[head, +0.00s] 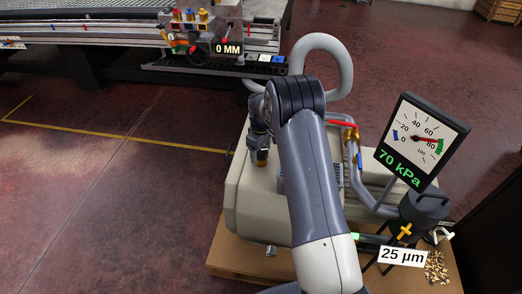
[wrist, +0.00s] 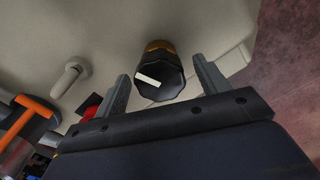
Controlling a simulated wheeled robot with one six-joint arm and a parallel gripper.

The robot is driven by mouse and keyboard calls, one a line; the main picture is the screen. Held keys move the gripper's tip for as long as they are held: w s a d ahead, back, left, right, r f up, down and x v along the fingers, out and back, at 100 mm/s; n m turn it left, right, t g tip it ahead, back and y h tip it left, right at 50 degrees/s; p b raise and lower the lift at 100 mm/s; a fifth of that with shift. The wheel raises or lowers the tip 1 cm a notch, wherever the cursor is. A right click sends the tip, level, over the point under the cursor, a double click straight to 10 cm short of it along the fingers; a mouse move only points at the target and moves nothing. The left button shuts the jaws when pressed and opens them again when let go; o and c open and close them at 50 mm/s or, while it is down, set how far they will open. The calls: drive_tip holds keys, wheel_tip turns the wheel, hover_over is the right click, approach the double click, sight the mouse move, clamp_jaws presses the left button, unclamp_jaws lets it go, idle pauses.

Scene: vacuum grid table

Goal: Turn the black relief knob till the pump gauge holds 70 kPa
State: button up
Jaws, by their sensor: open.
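The black relief knob (wrist: 165,85), ribbed with a white pointer mark and a brass collar behind it, shows in the wrist view on the beige pump body (wrist: 215,25). My gripper (wrist: 161,67) is open, one finger on each side of the knob, with visible gaps and nothing held.
A grey hose (head: 345,60) loops behind my arm. A red-handled valve (head: 342,124) is on the pipe right of my arm. A 25 µm label (head: 403,256) stands by the dark filter pot (head: 424,208). An orange handle (wrist: 38,107) is at left in the wrist view. Open floor lies left.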

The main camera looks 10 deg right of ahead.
sight(261, 150)
wheel_tip(261, 150, up, 11)
idle(0.5)
drive_tip(key=shift+f, duration=0.1)
wheel_tip(261, 150, down, 11)
drive_tip(key=shift+r, duration=0.1)
idle(0.5)
